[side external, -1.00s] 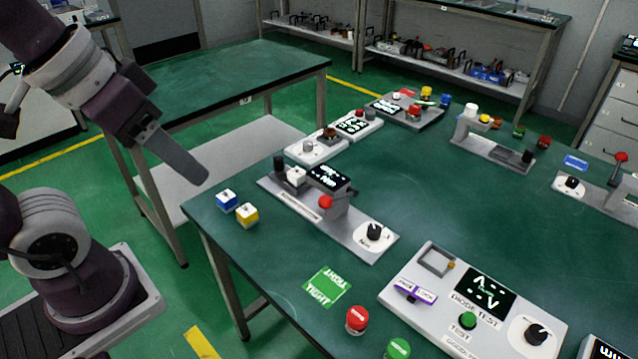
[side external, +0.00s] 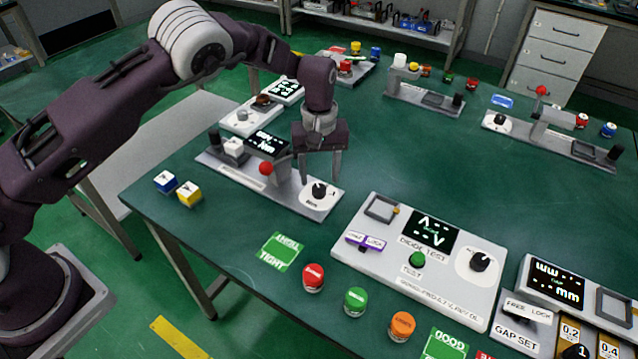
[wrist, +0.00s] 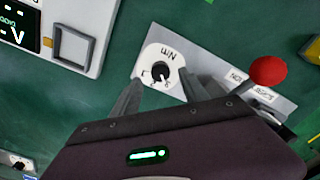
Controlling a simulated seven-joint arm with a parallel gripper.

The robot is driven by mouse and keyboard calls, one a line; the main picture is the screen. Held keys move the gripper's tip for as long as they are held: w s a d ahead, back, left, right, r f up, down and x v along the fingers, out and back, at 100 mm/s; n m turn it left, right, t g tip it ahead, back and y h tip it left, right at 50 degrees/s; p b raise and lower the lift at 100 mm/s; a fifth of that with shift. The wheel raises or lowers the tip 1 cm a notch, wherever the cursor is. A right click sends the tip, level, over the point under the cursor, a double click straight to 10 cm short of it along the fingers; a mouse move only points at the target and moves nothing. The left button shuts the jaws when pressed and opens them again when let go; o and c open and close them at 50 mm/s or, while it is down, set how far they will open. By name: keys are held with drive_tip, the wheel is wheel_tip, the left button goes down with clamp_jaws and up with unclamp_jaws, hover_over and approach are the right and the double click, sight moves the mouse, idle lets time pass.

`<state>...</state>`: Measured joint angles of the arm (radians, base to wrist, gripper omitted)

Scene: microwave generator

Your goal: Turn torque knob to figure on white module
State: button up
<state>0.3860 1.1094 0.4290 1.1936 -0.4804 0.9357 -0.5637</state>
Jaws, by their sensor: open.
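The torque knob (side external: 319,190) is a black knob on a white round dial lettered "Nm", at the near right end of a grey torque module (side external: 290,194). In the wrist view the knob (wrist: 161,74) shows between my two fingers. My gripper (side external: 320,178) is open, pointing down, with one finger on each side of the knob; I cannot tell whether they touch it. Two joined white modules stand behind: one with a small knob (side external: 243,116) and one with a black display (side external: 286,88). The display's figure is too small to read.
The grey module also carries a tilted black display (side external: 266,144) and a red ball (side external: 266,168) close to my gripper. A white diode test module (side external: 373,262) lies to the front right. The table's middle is clear.

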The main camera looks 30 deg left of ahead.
sight(318, 188)
wheel_tip(318, 188, down, 4)
drive_tip(key=shift+r, duration=0.1)
clamp_jaws()
drive_tip(key=shift+m, duration=0.4)
drive_tip(key=m, duration=0.3)
drive_tip(key=shift+m, duration=0.4)
drive_tip(key=m, duration=0.5)
drive_tip(key=shift+a, duration=0.1)
